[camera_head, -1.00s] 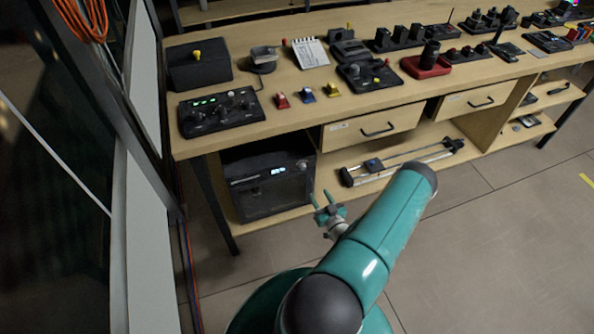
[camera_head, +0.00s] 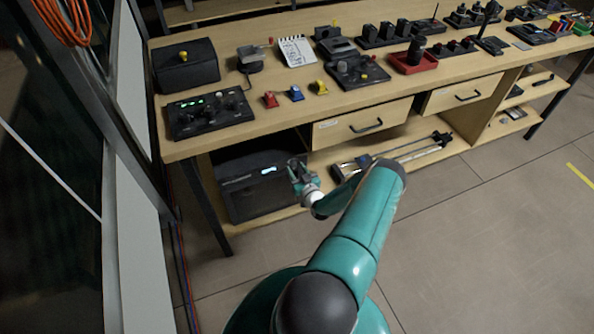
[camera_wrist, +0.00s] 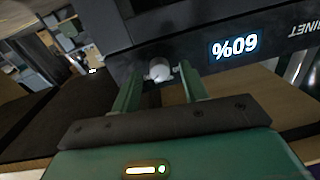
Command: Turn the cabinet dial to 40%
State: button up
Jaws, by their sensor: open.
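The cabinet (camera_head: 240,195) is the dark box on the shelf under the left end of the bench, with a lit display on its front. The wrist view shows its front edge with the display (camera_wrist: 234,48) upside down, reading 60%. The pale round dial (camera_wrist: 158,70) sits beside the display. My gripper (camera_wrist: 161,75) is open, with one green finger on each side of the dial. I cannot tell whether the fingers touch it. In the head view my gripper (camera_head: 297,168) is at the cabinet's right front, and the dial cannot be made out there.
The wooden bench (camera_head: 215,139) above holds a control panel (camera_head: 207,113) and several small devices. A drawer (camera_head: 350,124) is just above and right of my gripper. A rail device (camera_head: 400,157) lies on the shelf to the right. The floor in front is clear.

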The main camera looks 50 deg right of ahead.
grip_shut()
